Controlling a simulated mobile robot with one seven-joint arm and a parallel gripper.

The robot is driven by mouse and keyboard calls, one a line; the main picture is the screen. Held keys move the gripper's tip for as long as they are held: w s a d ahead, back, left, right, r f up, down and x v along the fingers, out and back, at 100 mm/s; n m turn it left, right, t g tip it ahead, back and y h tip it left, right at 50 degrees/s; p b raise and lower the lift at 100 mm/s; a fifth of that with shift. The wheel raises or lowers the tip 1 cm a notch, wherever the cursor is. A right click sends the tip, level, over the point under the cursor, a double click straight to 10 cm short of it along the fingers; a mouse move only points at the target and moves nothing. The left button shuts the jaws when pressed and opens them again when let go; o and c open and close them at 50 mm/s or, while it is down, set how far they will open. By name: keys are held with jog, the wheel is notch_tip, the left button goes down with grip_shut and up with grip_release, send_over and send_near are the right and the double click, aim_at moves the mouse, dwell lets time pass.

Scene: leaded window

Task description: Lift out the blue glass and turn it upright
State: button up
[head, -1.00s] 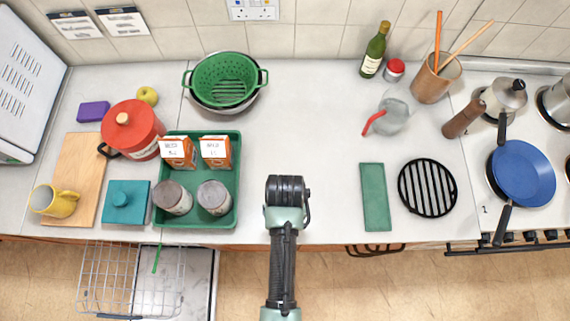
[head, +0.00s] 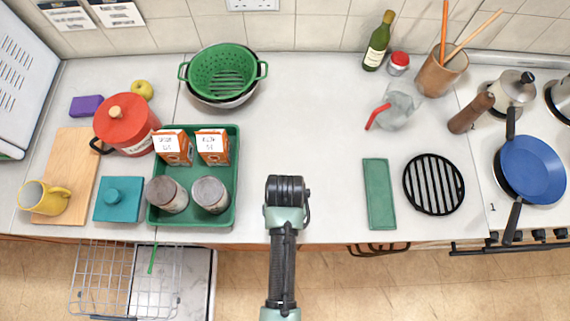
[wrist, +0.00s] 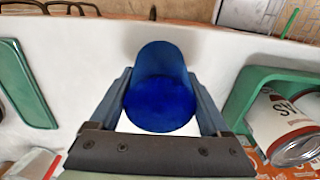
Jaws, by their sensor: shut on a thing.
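The blue glass (wrist: 160,82) is between the two fingers of my gripper in the wrist view, one finger on each side. Its round end faces the wrist camera; I cannot tell whether this is the base or the mouth. My gripper (head: 288,190) is shut on it, above the front part of the white worktop. In the head view, my wrist hides the glass. I cannot tell whether the glass touches the worktop.
A wire rack (head: 125,280) stands low, in front of the worktop at left. The middle worktop (head: 310,120) is clear.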

jog(key=shift+f, duration=0.25)
jog(key=o, duration=1.4)
jog(key=shift+o, duration=0.2)
